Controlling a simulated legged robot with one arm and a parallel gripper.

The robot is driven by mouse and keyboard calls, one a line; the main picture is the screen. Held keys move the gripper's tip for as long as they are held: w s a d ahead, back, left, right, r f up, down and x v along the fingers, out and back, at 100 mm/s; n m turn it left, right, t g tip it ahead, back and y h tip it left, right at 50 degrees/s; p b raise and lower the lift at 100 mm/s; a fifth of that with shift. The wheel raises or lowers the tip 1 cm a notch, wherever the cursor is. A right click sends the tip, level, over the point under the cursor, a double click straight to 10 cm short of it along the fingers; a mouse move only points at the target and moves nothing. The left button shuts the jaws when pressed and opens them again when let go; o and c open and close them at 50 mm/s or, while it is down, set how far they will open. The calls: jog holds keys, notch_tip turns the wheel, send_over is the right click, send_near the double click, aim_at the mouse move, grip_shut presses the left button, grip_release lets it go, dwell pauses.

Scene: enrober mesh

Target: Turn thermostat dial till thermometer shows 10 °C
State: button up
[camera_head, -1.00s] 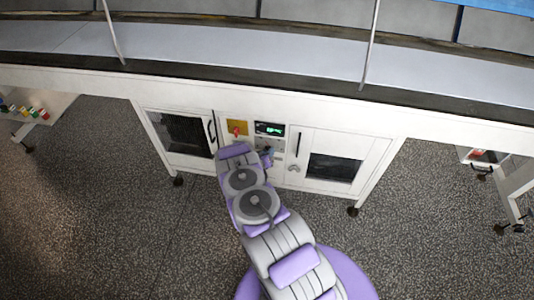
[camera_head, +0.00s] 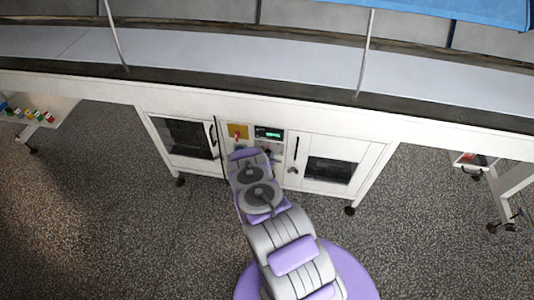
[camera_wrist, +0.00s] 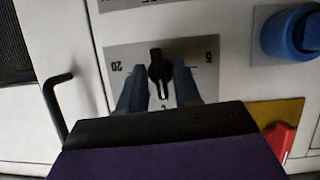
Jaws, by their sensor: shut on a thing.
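The thermostat dial (camera_wrist: 157,65) is a black knob on a grey plate (camera_wrist: 117,52) in the wrist view. The plate appears upside down, with 20 at its left and 5 at its right. My gripper (camera_wrist: 159,72) has its two blue fingers on either side of the dial, shut on it. The dial's lower part shows between the fingers, with a pale mark. The thermometer (camera_head: 269,133) is a dark display with green digits on the cabinet front in the head view; the digits are too small to read. My arm hides most of the dial area there.
A red switch on a yellow plate (camera_wrist: 283,112) and a blue round knob (camera_wrist: 290,35) flank the dial plate. A black door handle (camera_wrist: 55,105) stands out at the left. Cabinet doors with dark windows (camera_head: 329,170) lie either side. The floor (camera_head: 100,220) is clear.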

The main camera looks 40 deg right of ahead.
jog(key=shift+r+m+t+p, duration=0.1)
jog(key=shift+m+t+p, duration=0.3)
jog(key=shift+m, duration=0.1)
dwell(0.3)
jog(key=o, duration=0.7)
jog(key=p+v, duration=0.2)
jog(key=v, duration=1.5)
jog(key=shift+s+d+r+p, duration=0.1)
jog(key=shift+s+r+p, duration=0.1)
jog(key=shift+p, duration=0.2)
